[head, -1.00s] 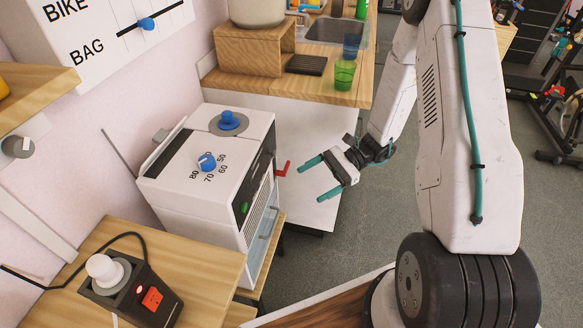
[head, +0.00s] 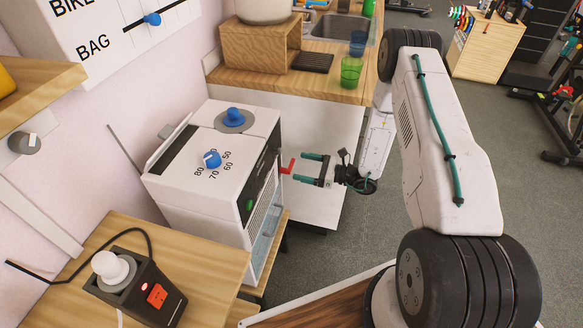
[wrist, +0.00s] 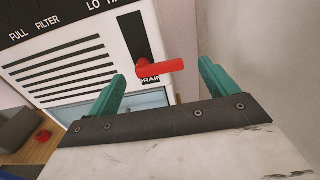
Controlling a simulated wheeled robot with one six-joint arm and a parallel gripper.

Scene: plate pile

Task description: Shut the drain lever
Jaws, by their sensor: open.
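The drain lever is a red handle (head: 289,168) on the front of the white machine (head: 205,185). In the wrist view the lever (wrist: 160,68) sticks out to the right from a black slot, just above the label "DRAIN". My gripper (head: 303,167) has teal fingers and is open and empty, pointing left at the machine's front. In the wrist view my gripper (wrist: 160,90) has one finger on each side, with the lever between and a little beyond the tips. I cannot tell whether a finger touches it.
A wooden counter (head: 240,83) with a sink and green and blue cups stands behind. A wooden table (head: 205,265) with a black box is at the front left. Grey floor (head: 330,250) is free to the right of the machine.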

